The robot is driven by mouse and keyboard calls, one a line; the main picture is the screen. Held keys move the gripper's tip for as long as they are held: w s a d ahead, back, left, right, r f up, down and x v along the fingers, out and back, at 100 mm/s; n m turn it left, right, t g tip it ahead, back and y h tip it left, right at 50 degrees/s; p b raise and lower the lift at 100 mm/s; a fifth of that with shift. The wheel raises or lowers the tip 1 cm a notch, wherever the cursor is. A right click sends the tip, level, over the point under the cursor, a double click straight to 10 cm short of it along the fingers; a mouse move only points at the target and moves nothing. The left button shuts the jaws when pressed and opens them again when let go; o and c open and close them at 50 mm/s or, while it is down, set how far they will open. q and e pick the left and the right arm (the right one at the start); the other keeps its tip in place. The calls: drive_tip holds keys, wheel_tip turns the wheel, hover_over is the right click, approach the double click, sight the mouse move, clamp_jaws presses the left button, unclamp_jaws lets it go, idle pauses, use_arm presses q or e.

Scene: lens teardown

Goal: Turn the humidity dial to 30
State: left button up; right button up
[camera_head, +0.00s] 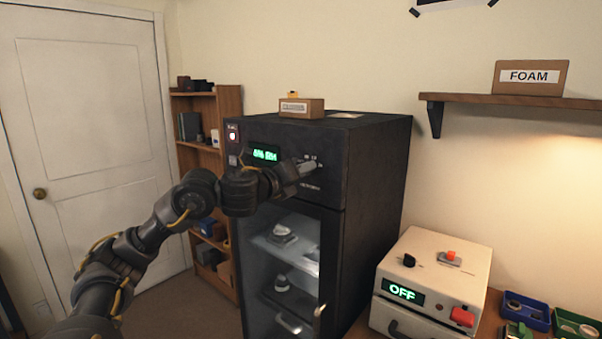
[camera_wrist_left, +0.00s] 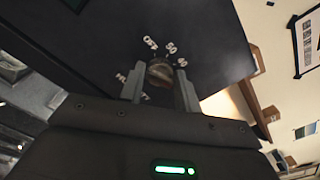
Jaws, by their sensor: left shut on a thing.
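The black dry cabinet (camera_head: 375,180) stands upright against the wall, with a green lit display (camera_head: 265,154) on its upper front; its digits are too blurred to read surely. The humidity dial (camera_wrist_left: 159,71) is a small round knob on that panel with white numbers around it, tilted in the left wrist view and hard to read. My left gripper (camera_head: 306,166) is at the panel, right of the display. In the left wrist view its two fingers (camera_wrist_left: 159,84) are shut on the dial, one on each side. The dial's pointer cannot be made out.
The cabinet's glass door (camera_head: 285,265) is below my left arm, with items on shelves inside. A small box (camera_head: 301,108) lies on top. A wooden bookshelf (camera_head: 228,125) stands left.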

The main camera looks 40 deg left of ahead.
use_arm(q)
drive_tip(key=shift+f, duration=0.1)
drive_tip(key=o, duration=0.9)
drive_tip(key=shift+s+d+b, duration=0.1)
drive_tip(key=shift+s+b, duration=1.75)
drive_tip(key=shift+s, duration=3.6)
